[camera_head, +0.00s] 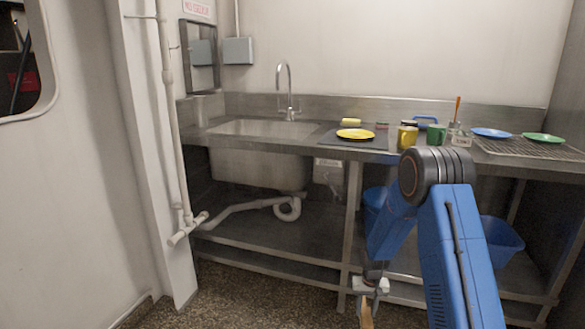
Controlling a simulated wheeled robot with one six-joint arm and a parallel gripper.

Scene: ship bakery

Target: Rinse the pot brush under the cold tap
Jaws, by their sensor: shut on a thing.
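My gripper (370,288) is low at the bottom of the view, in front of the counter and below its top. It is shut on a tan, wooden-looking handle (366,316). The lower frame edge cuts the held thing off, so I cannot tell whether it is the pot brush. The tap (286,85) is a tall curved metal spout behind the sink (265,128) at the counter's left. I cannot make out which control is cold, or any running water. An orange-handled tool (457,108) stands upright on the counter at the right.
A yellow plate (355,134) lies on a dark mat right of the sink. Yellow (407,137) and green (436,135) mugs stand nearby. Blue (491,133) and green (543,138) plates lie on a rack. Pipes, a lower shelf and blue bins (500,243) are under the counter.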

